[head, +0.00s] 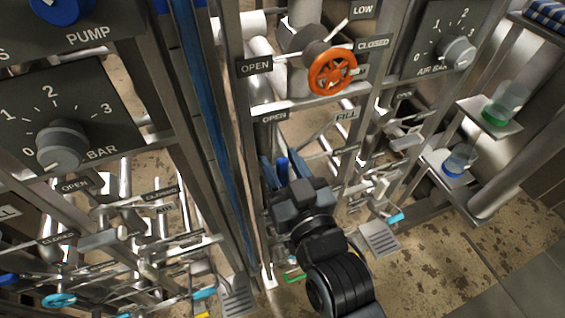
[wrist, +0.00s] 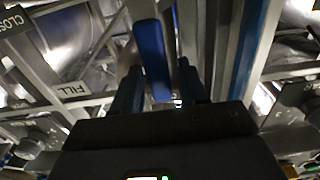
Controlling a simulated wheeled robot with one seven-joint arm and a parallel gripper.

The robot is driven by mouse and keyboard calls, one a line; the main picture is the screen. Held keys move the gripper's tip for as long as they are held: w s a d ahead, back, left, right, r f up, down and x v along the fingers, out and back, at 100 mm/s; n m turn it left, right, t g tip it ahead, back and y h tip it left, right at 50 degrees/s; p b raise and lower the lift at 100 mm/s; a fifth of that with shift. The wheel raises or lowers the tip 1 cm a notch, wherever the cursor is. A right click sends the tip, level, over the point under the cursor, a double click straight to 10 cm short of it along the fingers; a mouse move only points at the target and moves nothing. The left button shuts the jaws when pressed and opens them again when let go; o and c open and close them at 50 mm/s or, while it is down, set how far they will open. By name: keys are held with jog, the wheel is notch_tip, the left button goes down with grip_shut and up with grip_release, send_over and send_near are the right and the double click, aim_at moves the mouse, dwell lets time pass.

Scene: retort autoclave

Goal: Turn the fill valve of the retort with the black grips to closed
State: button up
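My gripper (head: 279,172) reaches in below the OPEN plate (head: 273,117) and the FILL plate (head: 346,115) of the middle retort. In the wrist view its two dark blue fingers (wrist: 160,68) stand apart. A blue lever grip (wrist: 152,58) shows in the gap between them, closer to the left finger; I cannot tell whether they touch. The same grip seems to show upright at the fingers in the head view (head: 283,166). The FILL plate is at left in the wrist view (wrist: 73,90). I cannot make out black grips on this valve.
An orange handwheel (head: 332,71) sits above, between OPEN and CLOSED plates. A blue-edged upright post (head: 205,120) stands close at left. A gauge panel with a knob (head: 457,53) is at right. Shelves with jars (head: 505,104) are farther right. Another retort's levers crowd the lower left.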

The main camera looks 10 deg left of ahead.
grip_shut()
dwell(0.5)
